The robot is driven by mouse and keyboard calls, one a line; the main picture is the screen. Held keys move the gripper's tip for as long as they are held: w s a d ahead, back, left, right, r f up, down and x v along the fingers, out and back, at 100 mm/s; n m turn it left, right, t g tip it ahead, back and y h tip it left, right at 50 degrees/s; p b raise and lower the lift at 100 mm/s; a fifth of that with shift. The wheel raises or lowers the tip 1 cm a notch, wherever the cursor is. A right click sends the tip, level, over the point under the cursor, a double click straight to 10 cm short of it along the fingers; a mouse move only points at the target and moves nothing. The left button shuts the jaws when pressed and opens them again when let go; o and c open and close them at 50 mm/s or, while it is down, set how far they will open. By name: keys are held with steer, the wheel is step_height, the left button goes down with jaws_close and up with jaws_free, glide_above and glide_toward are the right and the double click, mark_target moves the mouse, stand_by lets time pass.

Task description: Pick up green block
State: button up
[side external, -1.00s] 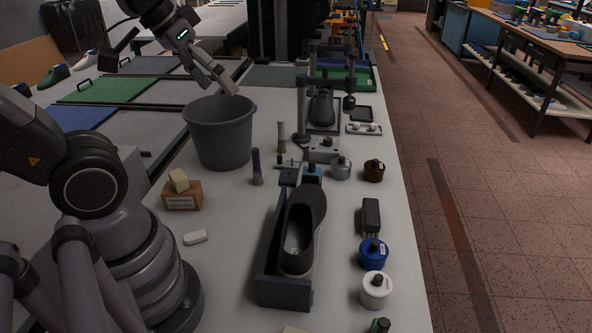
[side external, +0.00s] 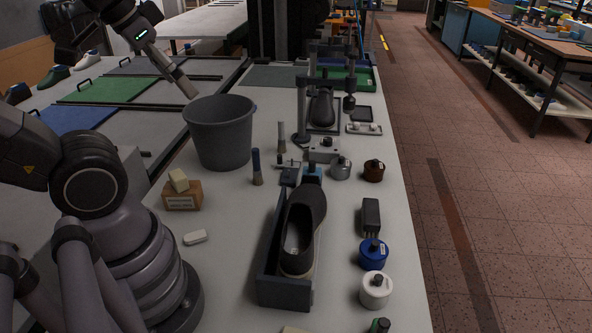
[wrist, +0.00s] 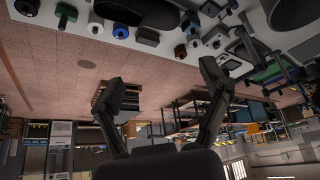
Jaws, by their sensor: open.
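I cannot make out a clear green block in either view. A pale yellowish block (side external: 179,181) sits on a brown labelled box (side external: 182,197) left of the shoe. My gripper (side external: 189,92) is raised in the side external view, just left of and above the grey bucket's rim. In the wrist view my gripper (wrist: 163,82) has its two fingers spread wide with nothing between them. Green shows on a flat panel (side external: 107,90) at the left and a tray at the back (side external: 362,76).
The grey bucket (side external: 220,133) stands near my arm. A dark shoe (side external: 300,230) lies in a grey holder (side external: 284,291) mid-table. A blue-lidded jar (side external: 373,254) and a white jar (side external: 376,290) line the right edge.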

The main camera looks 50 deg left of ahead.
steer(key=c, duration=0.4)
steer(key=shift+w, duration=0.1)
steer(key=w+d+f+n+g+h, duration=0.3)
steer(key=w+d+f+g, duration=0.3)
steer(key=w, duration=0.3)
steer(key=w+d+f+n+g+h, duration=0.3)
steer(key=w+d+f+h, duration=0.1)
steer(key=w+d+f, duration=0.3)
steer(key=n+g+h, duration=0.3)
steer(key=n+h, duration=0.2)
steer(key=n, duration=0.1)
glide_toward(381, 328)
steer(key=w+a, duration=0.3)
steer(key=w, duration=0.1)
steer(key=x, duration=0.8)
steer(key=shift+s+a+f, duration=0.15)
steer(key=shift+s+f, duration=0.1)
steer(key=shift+s, duration=0.1)
steer(key=shift+s+x, duration=0.25)
steer(key=shift+x, duration=2.65)
